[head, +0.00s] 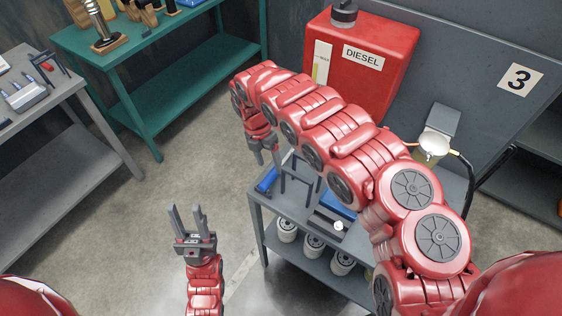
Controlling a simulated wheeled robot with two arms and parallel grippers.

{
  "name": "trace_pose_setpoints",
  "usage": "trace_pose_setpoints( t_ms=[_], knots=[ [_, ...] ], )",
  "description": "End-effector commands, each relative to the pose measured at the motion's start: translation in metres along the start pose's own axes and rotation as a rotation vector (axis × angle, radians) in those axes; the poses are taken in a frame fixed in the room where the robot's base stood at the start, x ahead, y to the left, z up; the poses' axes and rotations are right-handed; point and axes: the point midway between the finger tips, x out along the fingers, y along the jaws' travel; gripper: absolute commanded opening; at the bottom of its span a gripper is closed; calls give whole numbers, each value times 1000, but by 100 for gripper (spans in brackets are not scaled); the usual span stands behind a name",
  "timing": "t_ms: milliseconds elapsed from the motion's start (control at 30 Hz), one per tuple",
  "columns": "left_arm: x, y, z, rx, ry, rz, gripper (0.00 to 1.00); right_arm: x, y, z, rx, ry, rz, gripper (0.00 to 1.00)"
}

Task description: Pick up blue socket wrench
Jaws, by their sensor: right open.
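A blue cylindrical tool (267,180), which looks like the blue socket wrench, lies near the left edge of the grey cart's top (290,212). Its far end is near my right gripper, and its exact shape is hard to make out. My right gripper (267,157) hangs fingers down, just above and behind the blue tool at the cart's back left corner. It is open, with nothing visible between its fingers. My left gripper (187,217) is open and empty, over the floor left of the cart, with its fingers pointing away from me.
A dark stand (296,180) and a blue item (338,206) are on the cart, partly behind my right arm. Several white filters (314,245) sit on its lower shelf. A red diesel tank (375,58) stands behind. A green bench (185,90) and grey table (50,160) are left; floor between is clear.

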Motion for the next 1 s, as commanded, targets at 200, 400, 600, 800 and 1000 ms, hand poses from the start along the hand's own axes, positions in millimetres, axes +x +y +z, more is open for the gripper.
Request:
trace_pose_setpoints(
  t_ms=[200, 400, 600, 800, 1000],
  knots=[
    [15, -1, -2, 0, 0, 0, 40, 14, -3, 0, 1, 3, -4, 70],
    [27, -1, -4, 0, 0, 0, 40, 43, -3, 1, 0, 3, 0, 70],
    [29, -1, -5, 0, 0, 0, 40, 56, -3, 2, 0, 1, -2, 70],
    [28, -1, -5, 0, 0, 0, 40, 56, -3, 3, 1, 0, -1, 69],
    [28, -1, -5, 0, 0, 0, 40, 55, -3, 2, 1, 0, -1, 33]
  ],
)
